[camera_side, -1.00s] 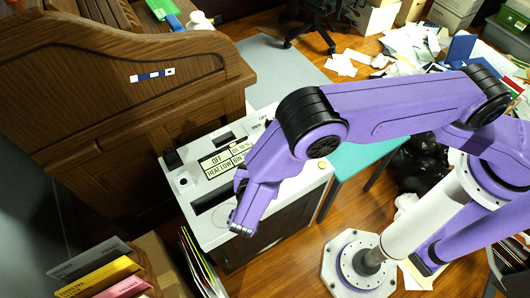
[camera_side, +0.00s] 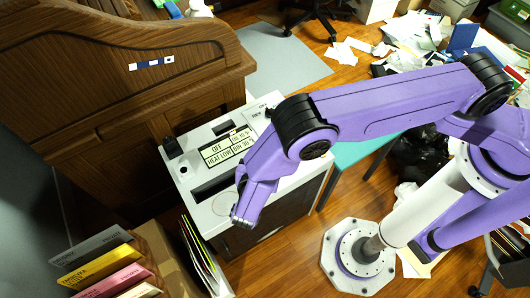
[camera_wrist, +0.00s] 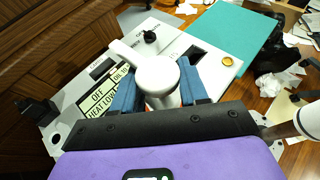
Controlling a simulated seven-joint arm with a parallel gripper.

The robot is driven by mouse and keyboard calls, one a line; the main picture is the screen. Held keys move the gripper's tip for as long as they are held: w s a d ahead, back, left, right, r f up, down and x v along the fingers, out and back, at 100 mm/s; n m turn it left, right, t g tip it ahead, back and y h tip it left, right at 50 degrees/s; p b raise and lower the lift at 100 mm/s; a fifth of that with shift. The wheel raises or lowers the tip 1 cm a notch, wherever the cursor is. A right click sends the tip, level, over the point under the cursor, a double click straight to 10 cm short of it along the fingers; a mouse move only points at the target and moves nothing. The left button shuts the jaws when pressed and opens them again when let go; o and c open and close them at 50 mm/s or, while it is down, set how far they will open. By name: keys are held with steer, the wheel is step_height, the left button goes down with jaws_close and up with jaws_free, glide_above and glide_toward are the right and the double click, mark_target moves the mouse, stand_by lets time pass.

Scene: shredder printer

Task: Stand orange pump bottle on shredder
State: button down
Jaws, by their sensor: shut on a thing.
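The shredder is a white-topped cabinet (camera_side: 183,180) with dark slots and black-and-white labels; its top also fills much of the wrist view (camera_wrist: 172,32). In the wrist view my gripper (camera_wrist: 158,88) has its two blue fingers on either side of the pump bottle. The bottle shows its white pump head (camera_wrist: 157,72) and spout from above, with a sliver of orange below; its body is hidden. In the side view my gripper (camera_side: 243,216) is over the shredder's near edge, and my arm hides the bottle. I cannot tell whether the bottle's base touches the top.
A tall wooden desk (camera_side: 120,95) stands behind and left of the shredder. Files (camera_side: 110,270) stand at the lower left. A teal surface (camera_side: 355,150) lies right of the shredder. Papers (camera_side: 400,40) litter the floor at the back right.

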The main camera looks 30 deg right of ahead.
steer(key=shift+f, duration=0.55)
steer(key=c, duration=0.5)
jaws_free()
steer(key=shift+a, duration=0.1)
steer(key=v, duration=1.7)
steer(key=w+d+r+m+g+y, duration=0.2)
steer(key=d+r+m+g, duration=0.15)
steer(key=d+r, duration=0.45)
steer(key=w+d+r+m+g+y, duration=0.1)
steer(key=w+d+r+m+g, duration=0.25)
steer(key=d+r, duration=0.45)
steer(key=s+d+r+m+y, duration=0.2)
steer(key=s+d, duration=0.1)
steer(key=d, duration=0.4)
steer(key=s+d+r+m+g+y, duration=0.1)
steer(key=s+d+r+m+y, duration=0.1)
steer(key=d, duration=0.5)
steer(key=s+d+r+m+g+y, duration=0.1)
steer(key=s+d+m+y, duration=0.1)
steer(key=s+d+m, duration=0.2)
steer(key=s+d, duration=0.2)
steer(key=d, duration=0.1)
steer(key=shift+s+d+r+y, duration=0.2)
steer(key=shift+d+r+y, duration=0.2)
